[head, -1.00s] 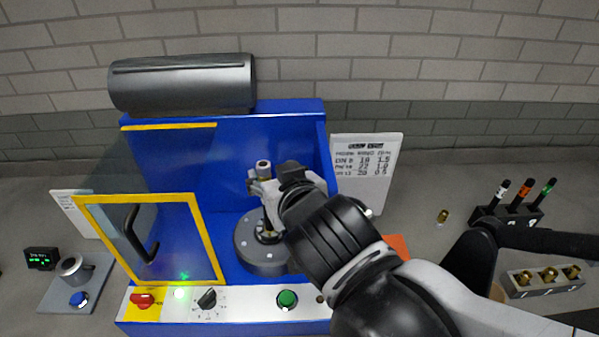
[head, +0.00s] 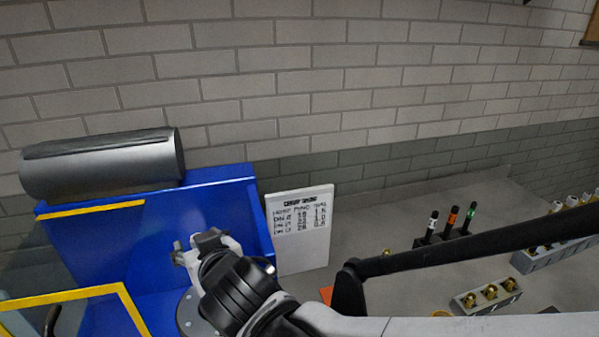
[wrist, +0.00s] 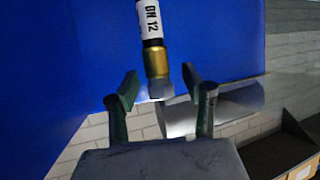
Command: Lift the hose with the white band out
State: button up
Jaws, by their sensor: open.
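In the wrist view a hose with a white band (wrist: 149,20) marked "DN 12" ends in a brass sleeve (wrist: 157,62) and a grey tip. My gripper (wrist: 160,83) is open, with a finger on either side of the tip; I see no contact. In the head view my gripper (head: 196,246) is over the round grey base (head: 188,315) in the blue machine (head: 190,205); this hose is hidden there behind my gripper and arm. Another white-banded black hose (head: 432,226) stands in a dark rack at the right, beside orange-banded and green-banded ones.
A grey cylinder (head: 100,165) lies on top of the machine. A yellow-framed clear guard (head: 70,297) is at the left. A printed sign (head: 300,228) stands right of the machine. A block with brass fittings (head: 487,298) sits at the lower right. My arm crosses the foreground.

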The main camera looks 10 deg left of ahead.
grip_shut()
jog(key=shift+r, duration=0.1)
dwell(0.6)
